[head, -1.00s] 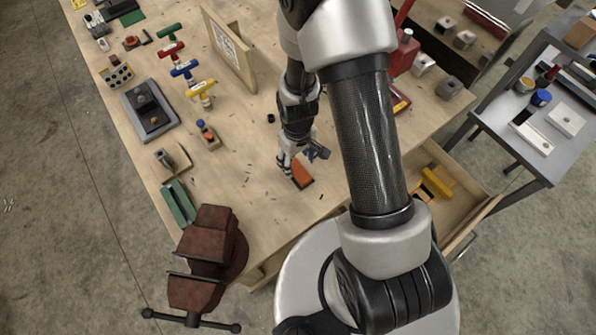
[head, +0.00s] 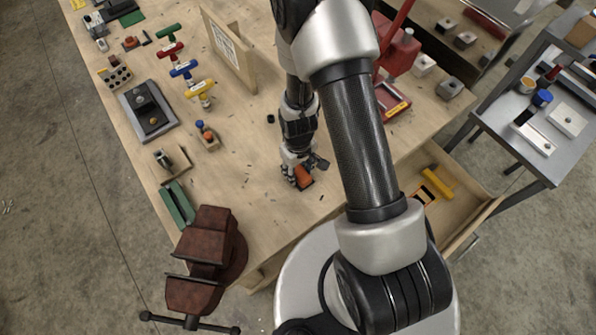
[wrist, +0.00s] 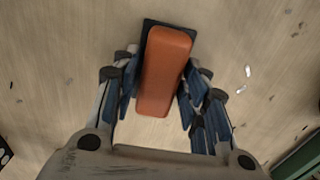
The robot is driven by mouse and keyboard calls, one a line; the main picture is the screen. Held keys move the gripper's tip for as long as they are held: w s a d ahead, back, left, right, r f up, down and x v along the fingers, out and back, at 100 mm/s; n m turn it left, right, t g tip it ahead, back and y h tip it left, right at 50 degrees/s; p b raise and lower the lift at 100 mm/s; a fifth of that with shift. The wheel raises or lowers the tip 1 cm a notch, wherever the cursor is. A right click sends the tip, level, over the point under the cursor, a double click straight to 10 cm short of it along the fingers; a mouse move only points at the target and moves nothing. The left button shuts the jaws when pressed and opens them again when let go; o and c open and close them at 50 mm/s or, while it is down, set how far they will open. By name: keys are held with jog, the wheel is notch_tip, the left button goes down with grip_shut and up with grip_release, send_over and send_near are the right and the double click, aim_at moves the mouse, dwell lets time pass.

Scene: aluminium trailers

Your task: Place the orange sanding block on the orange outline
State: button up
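The orange sanding block (wrist: 165,75), with a dark base, lies between the fingers of my gripper (wrist: 162,90) in the wrist view. The blue-padded fingers stand on either side, close to the block, with narrow gaps that suggest they are not closed on it. In the head view the block (head: 304,178) shows beside my gripper (head: 298,178), low over the bench top, partly hidden by the fingers. An orange-edged marking (head: 424,194) shows in the open drawer, partly hidden by my arm; I cannot tell if it is the whole outline.
The open drawer (head: 480,208) at the right holds a yellow tool (head: 437,181). A rusty vise (head: 208,258) stands at the bench's near left corner. Coloured T-handles (head: 183,69) and a wooden upright board (head: 228,48) stand further back. The bench around the block is mostly clear.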

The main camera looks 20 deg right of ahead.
jog(key=c, duration=0.8)
jog(key=shift+r, duration=0.15)
